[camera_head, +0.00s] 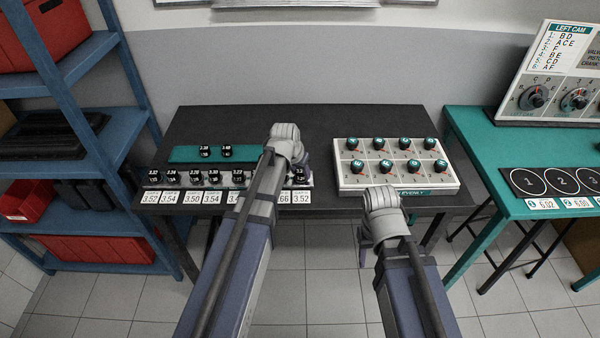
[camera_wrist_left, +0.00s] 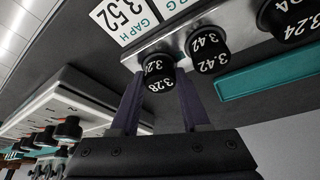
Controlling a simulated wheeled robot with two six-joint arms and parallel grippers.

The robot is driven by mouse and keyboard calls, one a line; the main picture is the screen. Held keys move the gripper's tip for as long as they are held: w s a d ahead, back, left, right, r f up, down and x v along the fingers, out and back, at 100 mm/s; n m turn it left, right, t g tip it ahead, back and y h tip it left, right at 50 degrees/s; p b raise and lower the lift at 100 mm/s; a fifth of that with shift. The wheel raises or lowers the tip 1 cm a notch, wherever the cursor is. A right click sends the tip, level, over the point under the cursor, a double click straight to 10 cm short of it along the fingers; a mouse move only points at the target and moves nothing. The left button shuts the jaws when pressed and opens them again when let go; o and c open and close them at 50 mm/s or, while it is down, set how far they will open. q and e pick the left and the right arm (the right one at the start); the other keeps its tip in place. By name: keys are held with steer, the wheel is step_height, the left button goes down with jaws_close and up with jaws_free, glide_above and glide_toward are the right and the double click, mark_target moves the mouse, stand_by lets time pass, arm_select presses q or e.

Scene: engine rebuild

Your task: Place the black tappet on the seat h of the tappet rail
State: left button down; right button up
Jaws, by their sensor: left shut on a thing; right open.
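The black tappet (camera_wrist_left: 160,72), marked 3.28, stands at the end of the tappet rail (camera_wrist_left: 150,48), at the seat beside the GAP H 3.52 card (camera_wrist_left: 122,17) in the left wrist view. My left gripper (camera_wrist_left: 158,92) is shut on it, one finger on each side. Whether its base fully touches the seat is hidden. In the head view, the tappet (camera_head: 301,174) is at the rail's right end, and my left gripper (camera_head: 303,163) is mostly hidden behind its wrist. My right gripper (camera_head: 364,245) is open and empty, in front of the table's edge.
Several other black tappets (camera_head: 191,177) stand on the rail, with a 3.42 tappet (camera_wrist_left: 207,50) nearest. A white panel with several knobs (camera_head: 393,181) is to the right. The table's back middle is clear.

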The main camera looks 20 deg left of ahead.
arm_select(q)
steer(key=shift+c, duration=1.9)
jaws_free()
steer(key=shift+f, duration=0.15)
steer(key=shift+p+v, duration=0.85)
steer(key=shift+v, duration=0.05)
steer(key=d+p+v, duration=0.1)
steer(key=p+v, duration=0.9)
steer(key=v, duration=0.1)
steer(key=s+d+f+g+y, duration=0.1)
steer(key=s+d+g, duration=0.1)
steer(key=s+d, duration=0.4)
steer(key=s+d+f+m+g+y, duration=0.1)
steer(key=s+d+g, duration=0.2)
steer(key=s+d, duration=0.4)
steer(key=s, duration=0.5)
steer(key=shift+s+m, duration=0.2)
steer(key=shift+m, duration=0.1)
steer(key=shift+d, duration=0.15)
